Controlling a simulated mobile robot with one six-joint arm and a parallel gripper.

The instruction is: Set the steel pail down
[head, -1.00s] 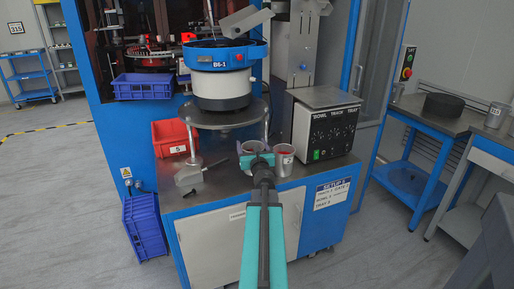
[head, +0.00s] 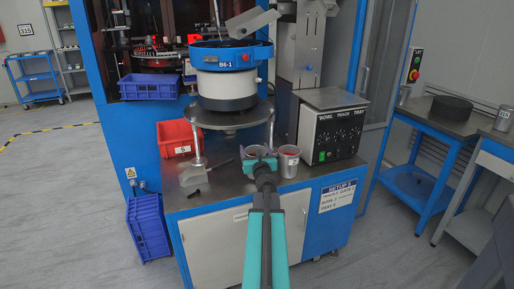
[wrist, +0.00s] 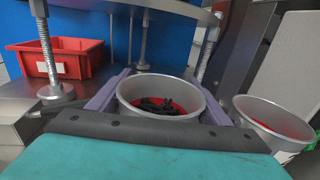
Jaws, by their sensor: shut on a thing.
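My gripper (head: 261,164) is shut on a steel pail (head: 255,151) above or on the front of the steel bench top (head: 225,190). In the wrist view the held pail (wrist: 165,83) is upright between the two jaws, with a red inside and dark parts in it. My gripper hides its base, so I cannot tell whether it touches the bench. A second steel pail (head: 288,161), also red inside, stands just to the right; it also shows in the wrist view (wrist: 272,118).
A red bin (head: 176,138) lies to the left, near the bowl feeder (head: 226,90) on its legged plate. A control box (head: 335,130) stands behind and right.

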